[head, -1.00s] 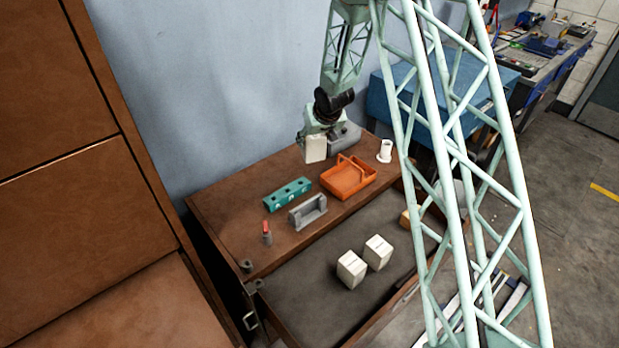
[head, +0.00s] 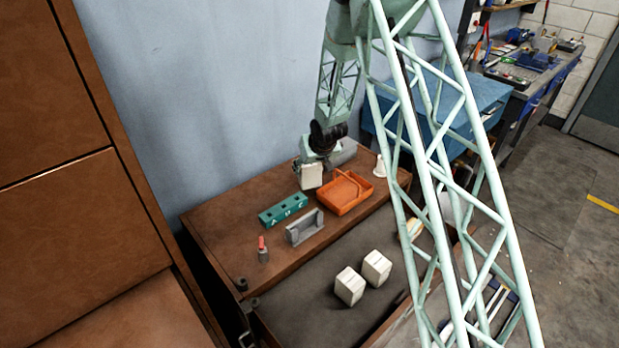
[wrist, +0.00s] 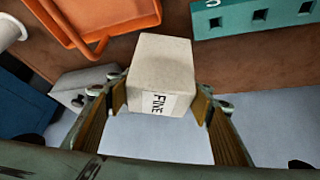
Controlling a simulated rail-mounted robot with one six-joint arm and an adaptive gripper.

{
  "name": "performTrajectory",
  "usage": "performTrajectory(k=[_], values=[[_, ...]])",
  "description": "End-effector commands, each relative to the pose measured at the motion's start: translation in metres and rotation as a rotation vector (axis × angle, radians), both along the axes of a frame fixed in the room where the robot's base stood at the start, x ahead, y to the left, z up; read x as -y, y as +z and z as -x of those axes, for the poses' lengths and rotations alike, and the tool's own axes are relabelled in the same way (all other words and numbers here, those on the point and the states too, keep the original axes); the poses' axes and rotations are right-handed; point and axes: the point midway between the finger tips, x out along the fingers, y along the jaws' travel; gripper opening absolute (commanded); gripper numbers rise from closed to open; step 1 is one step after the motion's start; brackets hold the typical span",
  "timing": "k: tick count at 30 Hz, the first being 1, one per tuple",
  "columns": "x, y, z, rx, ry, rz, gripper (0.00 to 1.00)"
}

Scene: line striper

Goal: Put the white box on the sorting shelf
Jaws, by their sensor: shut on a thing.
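My gripper (wrist: 160,100) is shut on a white box (wrist: 160,72) with a label reading "FINE" in the wrist view. In the head view my gripper (head: 313,162) holds this white box (head: 311,176) near the wall, just left of the orange tray (head: 343,207). I cannot tell whether the box touches the brown top under it. Two similar white boxes (head: 349,287) (head: 375,268) stand side by side in the dark-lined open drawer. Nothing in view is clearly marked as the sorting shelf.
On the brown top (head: 228,244) are a teal holder (head: 284,210), a grey bracket (head: 304,228), a red-tipped item (head: 263,250) and a white conical item (head: 379,167). A tall brown cabinet (head: 60,220) stands at the left. The blue-grey wall (head: 230,90) is behind.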

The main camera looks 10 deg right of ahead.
Motion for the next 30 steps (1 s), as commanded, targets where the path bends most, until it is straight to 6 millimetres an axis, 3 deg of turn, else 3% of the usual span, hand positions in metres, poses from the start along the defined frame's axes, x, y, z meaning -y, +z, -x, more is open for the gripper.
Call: performTrajectory(k=[13, 24, 30], values=[[0.0, -0.004, 0.0, 0.0, 0.0, 0.0, 0.36], [0.0, -0.036, 0.0, 0.0, 0.001, 0.001, 0.36], [0.0, -0.04, 0.0, 0.001, 0.0, 0.0, 0.36]])
